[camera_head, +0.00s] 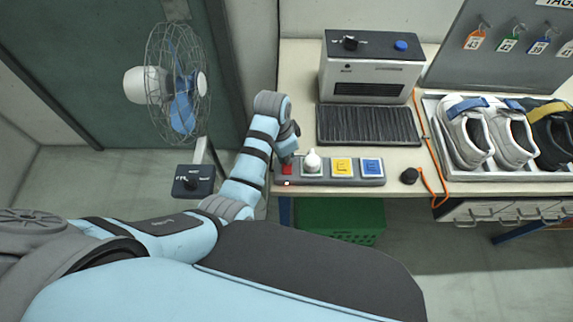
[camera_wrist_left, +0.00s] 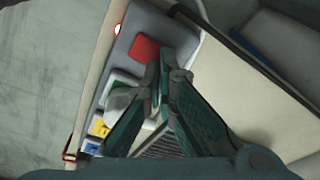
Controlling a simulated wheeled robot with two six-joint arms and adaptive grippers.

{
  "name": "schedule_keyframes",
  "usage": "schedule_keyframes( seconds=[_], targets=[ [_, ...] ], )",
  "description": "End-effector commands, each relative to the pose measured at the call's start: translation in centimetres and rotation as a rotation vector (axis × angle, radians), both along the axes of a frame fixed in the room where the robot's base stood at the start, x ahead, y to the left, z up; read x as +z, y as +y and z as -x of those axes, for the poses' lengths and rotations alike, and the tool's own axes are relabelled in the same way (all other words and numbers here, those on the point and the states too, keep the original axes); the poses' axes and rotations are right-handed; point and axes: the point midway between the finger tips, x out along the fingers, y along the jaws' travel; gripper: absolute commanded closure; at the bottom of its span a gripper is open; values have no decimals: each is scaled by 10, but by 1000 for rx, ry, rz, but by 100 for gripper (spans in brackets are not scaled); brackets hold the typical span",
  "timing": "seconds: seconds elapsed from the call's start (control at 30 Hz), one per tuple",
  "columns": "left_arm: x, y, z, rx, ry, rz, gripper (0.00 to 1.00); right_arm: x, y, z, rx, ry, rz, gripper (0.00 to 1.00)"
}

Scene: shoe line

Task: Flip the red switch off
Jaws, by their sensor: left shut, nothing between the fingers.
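The red switch (camera_head: 287,169) is at the left end of a grey switch panel (camera_head: 327,181) along the table's front edge. It shows as a red square in the left wrist view (camera_wrist_left: 145,48). A small light (camera_head: 287,184) glows on the panel in front of it; the wrist view shows it too (camera_wrist_left: 118,29). My left gripper (camera_head: 287,153) is shut and empty, right at the switch. In the wrist view its fingertips (camera_wrist_left: 162,76) are together just below the red square; I cannot tell whether they touch it. My right gripper is out of view.
A white knob-like piece (camera_head: 312,160), a yellow switch (camera_head: 342,166) and a blue switch (camera_head: 372,166) follow on the panel. A black knob (camera_head: 409,175) and orange cord (camera_head: 424,177) lie right. Behind are a grey machine (camera_head: 371,66) and a shoe tray (camera_head: 439,150). A fan (camera_head: 178,85) stands left.

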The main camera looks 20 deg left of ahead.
Motion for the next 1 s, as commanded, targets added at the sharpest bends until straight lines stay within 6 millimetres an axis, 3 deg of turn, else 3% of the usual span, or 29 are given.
schedule_keyframes(
  seconds=[0.8,1.0],
  targets=[
    [-13,0,0,0,0,0,100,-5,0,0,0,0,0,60],
    [4,0,0,0,0,0,100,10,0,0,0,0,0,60]
  ],
)
